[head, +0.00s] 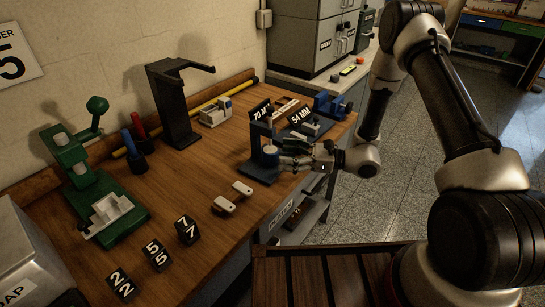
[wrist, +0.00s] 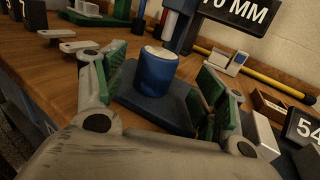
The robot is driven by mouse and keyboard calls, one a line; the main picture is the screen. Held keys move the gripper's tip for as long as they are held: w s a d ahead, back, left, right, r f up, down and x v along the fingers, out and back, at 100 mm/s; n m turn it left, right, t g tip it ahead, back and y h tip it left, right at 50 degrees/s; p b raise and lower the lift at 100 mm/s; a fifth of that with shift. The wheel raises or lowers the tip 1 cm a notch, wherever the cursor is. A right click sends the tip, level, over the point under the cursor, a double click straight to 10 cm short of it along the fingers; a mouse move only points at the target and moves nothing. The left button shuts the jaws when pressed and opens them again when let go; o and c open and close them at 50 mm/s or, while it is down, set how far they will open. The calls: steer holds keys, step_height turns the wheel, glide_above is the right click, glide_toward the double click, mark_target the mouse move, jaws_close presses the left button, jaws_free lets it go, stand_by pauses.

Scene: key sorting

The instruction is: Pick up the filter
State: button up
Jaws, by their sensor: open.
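A short blue cylinder with a pale top, which looks like the filter (wrist: 156,76), stands upright on a dark blue base plate (wrist: 133,102). In the head view the filter (head: 270,157) is on the blue stand near the table's right edge, partly beside my fingers. My gripper (head: 288,155) reaches in from the right, low over the stand. In the wrist view my gripper (wrist: 162,82) is open, with one green-padded finger on each side of the filter. A gap shows at the left; contact on the right cannot be told.
A "70 MM" sign (head: 262,108) stands behind the filter and a "54 MM" sign (head: 300,116) to its right. Two pale-headed keys (head: 225,204) lie in front. A green press (head: 95,190) and a black stand (head: 174,100) are farther left.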

mark_target(270, 152)
steer(key=shift+w+a, duration=0.2)
steer(key=shift+a, duration=1.15)
steer(key=shift+w+a, duration=0.15)
steer(key=shift+a, duration=1.15)
steer(key=c, duration=1.2)
steer(key=shift+r, duration=0.2)
